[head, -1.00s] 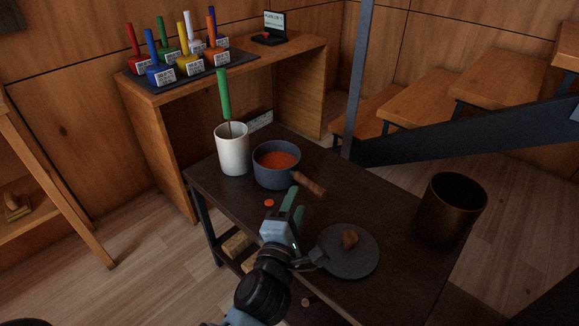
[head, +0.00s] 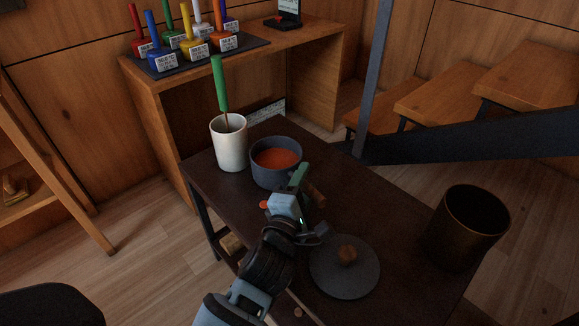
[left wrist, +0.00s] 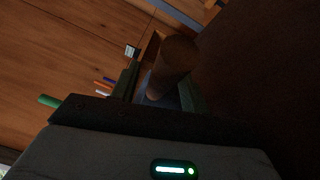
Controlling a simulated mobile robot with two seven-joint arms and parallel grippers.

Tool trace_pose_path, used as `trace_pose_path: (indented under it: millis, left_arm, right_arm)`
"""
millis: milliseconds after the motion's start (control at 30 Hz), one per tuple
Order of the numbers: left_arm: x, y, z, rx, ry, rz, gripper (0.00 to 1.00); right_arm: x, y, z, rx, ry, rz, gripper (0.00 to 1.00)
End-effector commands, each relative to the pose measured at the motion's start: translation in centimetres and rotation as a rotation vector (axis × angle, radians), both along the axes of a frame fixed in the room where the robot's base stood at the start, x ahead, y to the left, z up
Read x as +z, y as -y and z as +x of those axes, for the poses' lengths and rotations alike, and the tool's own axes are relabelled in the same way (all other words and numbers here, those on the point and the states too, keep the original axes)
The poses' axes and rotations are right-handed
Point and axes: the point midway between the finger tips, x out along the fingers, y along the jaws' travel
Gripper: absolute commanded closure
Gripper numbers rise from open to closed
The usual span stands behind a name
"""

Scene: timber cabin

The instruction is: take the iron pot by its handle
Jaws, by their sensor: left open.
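The iron pot (head: 268,178), dark grey with orange-red contents, stands on the dark table. Its brown wooden handle (head: 317,195) points to the lower right, partly hidden behind my left gripper (head: 298,182). My left gripper is open at the handle, its green fingers beside the pot. In the left wrist view, the handle (left wrist: 173,65) shows end-on between the two fingers of the gripper (left wrist: 160,92). I cannot tell if a finger touches it. My right gripper is not in view.
On the dark table (head: 385,195) are a white cup (head: 230,150) with a green-handled tool, a round grey lid (head: 345,278) with a wooden knob, and a dark bronze canister (head: 468,232). A metal post (head: 367,80) rises behind. A wooden shelf (head: 165,105) holds several coloured handled objects.

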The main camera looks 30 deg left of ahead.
Motion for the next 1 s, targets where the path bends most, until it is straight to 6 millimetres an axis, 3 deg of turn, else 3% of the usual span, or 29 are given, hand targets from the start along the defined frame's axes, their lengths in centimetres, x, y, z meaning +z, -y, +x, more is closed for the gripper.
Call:
trace_pose_path:
  millis: [200, 533, 1000]
  left_arm:
    - [0.05, -0.01, 0.0, 0.0, 0.001, 0.0, 0.56]
    - [0.04, 0.01, 0.0, 0.0, 0.001, 0.0, 0.99]
    - [0.06, 0.02, 0.0, -0.001, 0.001, 0.0, 1.0]
  right_arm:
    - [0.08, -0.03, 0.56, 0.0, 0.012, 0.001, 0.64]
    - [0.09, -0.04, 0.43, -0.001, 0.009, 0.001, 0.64]
    - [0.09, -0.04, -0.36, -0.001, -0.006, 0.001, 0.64]
